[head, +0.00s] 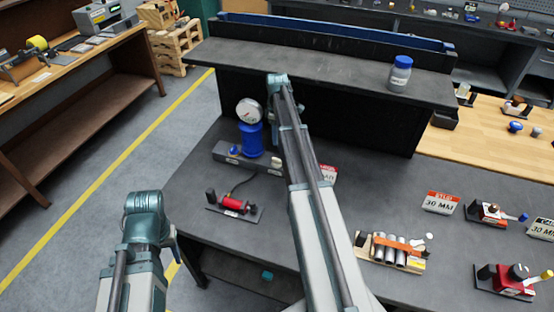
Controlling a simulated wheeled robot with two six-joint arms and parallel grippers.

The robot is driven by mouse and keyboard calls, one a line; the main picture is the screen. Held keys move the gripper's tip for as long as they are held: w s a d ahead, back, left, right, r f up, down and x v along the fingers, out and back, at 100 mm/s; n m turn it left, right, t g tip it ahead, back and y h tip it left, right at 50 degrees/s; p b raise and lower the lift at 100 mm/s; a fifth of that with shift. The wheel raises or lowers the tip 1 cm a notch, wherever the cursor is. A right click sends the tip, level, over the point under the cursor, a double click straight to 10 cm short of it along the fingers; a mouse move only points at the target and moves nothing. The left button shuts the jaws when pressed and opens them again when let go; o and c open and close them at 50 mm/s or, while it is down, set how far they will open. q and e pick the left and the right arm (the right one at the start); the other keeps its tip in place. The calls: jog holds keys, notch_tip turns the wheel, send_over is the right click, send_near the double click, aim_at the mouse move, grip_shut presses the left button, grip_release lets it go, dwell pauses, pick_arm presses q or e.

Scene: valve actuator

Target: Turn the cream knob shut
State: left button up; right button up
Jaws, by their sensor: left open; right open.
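A small cream knob (276,162) shows at the right end of a low dark grey base, just left of my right arm. A blue cylinder (252,139) with a round white-faced gauge (249,111) stands on the same base. My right arm runs up the middle of the view, passing close to the right of the knob and hiding part of the table. My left arm rises at the lower left, off the table's left edge. I see only arm links and joints; neither gripper's jaws can be made out. The knob's turn position is too small to read.
A red device (234,203) with a cable sits in front of the base. A blue-lidded jar (400,73) stands on the raised shelf (330,70). Signs, a wooden rack of cylinders (390,253) and red fixtures (505,282) occupy the table's right. Bare table lies between.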

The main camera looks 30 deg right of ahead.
aim_at(277, 161)
notch_tip(277, 161, down, 12)
jog(key=b, duration=1.1)
grip_shut()
